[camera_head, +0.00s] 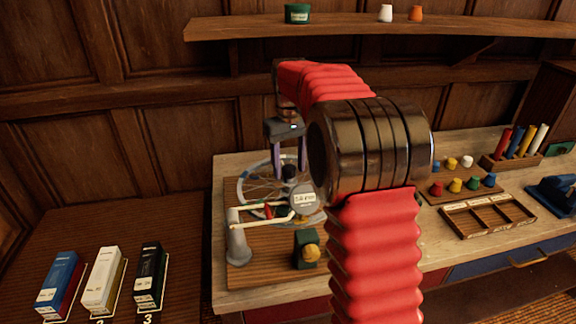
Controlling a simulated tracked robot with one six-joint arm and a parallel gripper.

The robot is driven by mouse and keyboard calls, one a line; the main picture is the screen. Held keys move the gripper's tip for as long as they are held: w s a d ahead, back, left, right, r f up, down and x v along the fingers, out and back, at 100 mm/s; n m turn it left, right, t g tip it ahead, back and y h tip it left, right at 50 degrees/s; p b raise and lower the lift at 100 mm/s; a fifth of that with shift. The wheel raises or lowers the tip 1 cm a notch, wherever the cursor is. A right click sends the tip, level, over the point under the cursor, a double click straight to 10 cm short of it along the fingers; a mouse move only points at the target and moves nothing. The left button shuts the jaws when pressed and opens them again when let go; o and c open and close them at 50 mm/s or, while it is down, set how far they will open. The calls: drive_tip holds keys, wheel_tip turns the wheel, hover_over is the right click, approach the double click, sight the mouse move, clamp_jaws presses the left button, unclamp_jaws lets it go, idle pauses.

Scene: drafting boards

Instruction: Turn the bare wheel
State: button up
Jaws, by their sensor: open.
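A bare grey spoked wheel (247,180) lies on a wooden board (240,272) at the left end of the workbench. My arm hides its right part. A black knob-like piece (289,173) stands up near the wheel's middle. My gripper (289,163) points down over the wheel with its two purple fingers apart, one on each side of the black piece. I cannot tell whether the fingers touch it. A round pale gauge-like disc with a label (304,199) stands in front of the wheel.
A grey post with cream bars (238,243) and a dark green block with a yellow knob (306,249) stand on the board's front. Right on the bench are coloured pegs (456,185) and a divided wooden tray (488,215). Numbered boxes (102,280) stand lower left. A shelf (350,28) runs above.

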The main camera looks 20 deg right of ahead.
drive_tip(key=shift+f, duration=0.1)
drive_tip(key=shift+c, duration=0.4)
clamp_jaws()
drive_tip(key=shift+a, duration=0.1)
idle(0.3)
